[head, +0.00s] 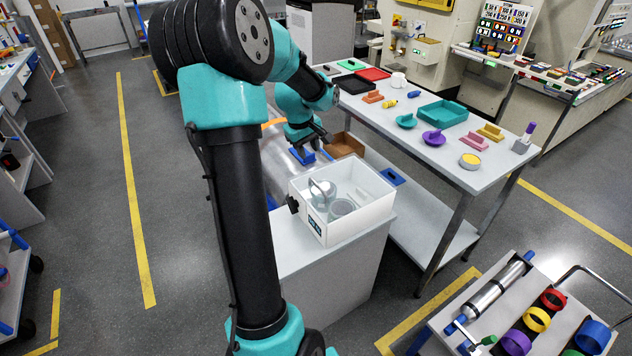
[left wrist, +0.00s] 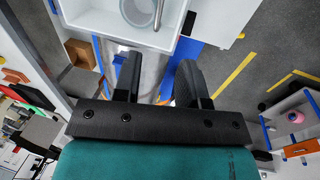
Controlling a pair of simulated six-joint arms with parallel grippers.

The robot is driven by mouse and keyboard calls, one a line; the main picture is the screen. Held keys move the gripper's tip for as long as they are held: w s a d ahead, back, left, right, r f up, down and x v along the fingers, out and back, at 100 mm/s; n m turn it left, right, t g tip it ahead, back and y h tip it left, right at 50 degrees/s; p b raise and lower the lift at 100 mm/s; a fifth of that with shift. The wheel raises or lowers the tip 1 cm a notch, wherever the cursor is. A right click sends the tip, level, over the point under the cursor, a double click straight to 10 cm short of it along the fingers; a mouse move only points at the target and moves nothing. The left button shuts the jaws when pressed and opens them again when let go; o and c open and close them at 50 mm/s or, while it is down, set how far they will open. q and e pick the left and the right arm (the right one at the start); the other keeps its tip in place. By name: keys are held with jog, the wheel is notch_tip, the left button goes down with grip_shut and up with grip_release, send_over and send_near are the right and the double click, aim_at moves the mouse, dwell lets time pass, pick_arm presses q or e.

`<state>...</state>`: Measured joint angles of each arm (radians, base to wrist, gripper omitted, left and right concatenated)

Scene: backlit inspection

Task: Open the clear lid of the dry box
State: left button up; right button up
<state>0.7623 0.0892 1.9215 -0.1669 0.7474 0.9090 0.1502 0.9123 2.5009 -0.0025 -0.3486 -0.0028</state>
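The white dry box (head: 362,217) stands on a light cabinet in the middle of the head view. Its clear lid (head: 358,185) appears to lie flat on top, and round dishes show through it. A curved metal handle (head: 322,190) stands at the lid's left part. In the left wrist view the box (left wrist: 207,16) is at the top, with the handle (left wrist: 159,12) as a grey bar. My left gripper (head: 309,146) is beyond the box, apart from the handle. Its two black fingers (left wrist: 159,80) are apart with nothing between them. My right gripper is not in view.
A long table (head: 463,178) behind the box holds coloured parts and a teal tray (head: 443,113). A brown open carton (head: 345,145) is near my left gripper. A cart with a metal cylinder (head: 497,288) and coloured rings stands at lower right.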

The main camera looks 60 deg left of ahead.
aim_at(317, 184)
pick_arm(q)
jog(key=w+f, duration=0.1)
jog(key=f, duration=0.3)
jog(key=w+f, duration=0.1)
jog(key=f, duration=0.9)
jog(key=shift+w+f, duration=0.15)
jog(key=shift+w, duration=0.25)
grip_shut()
